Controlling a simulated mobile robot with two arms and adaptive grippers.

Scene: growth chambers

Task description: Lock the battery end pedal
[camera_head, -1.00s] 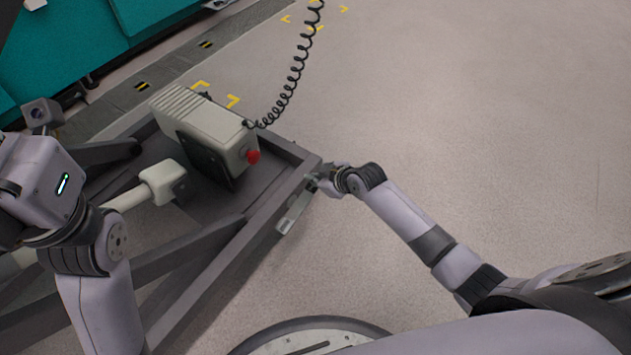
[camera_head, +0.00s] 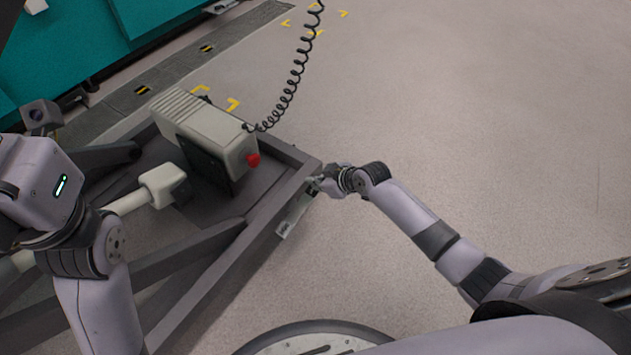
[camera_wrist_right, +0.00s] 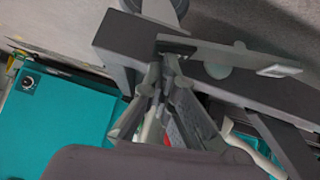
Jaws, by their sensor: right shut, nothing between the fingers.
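The pedal (camera_head: 296,214) is a light grey metal plate low on the outer side of the cart frame's end corner. In the right wrist view it is a flat bar (camera_wrist_right: 235,58) along the dark frame beam, with a pale block near its far end. My right gripper (camera_head: 317,184) is shut and empty at the upper end of the pedal. In the wrist view its fingertips (camera_wrist_right: 174,50) meet at the bar's near end and seem to touch it.
The dark grey cart frame (camera_head: 268,215) carries a beige box (camera_head: 205,130) with a red knob (camera_head: 253,160). A black coiled cable (camera_head: 297,75) rises from the box. A teal machine (camera_head: 95,50) stands at the back left. The floor to the right is clear.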

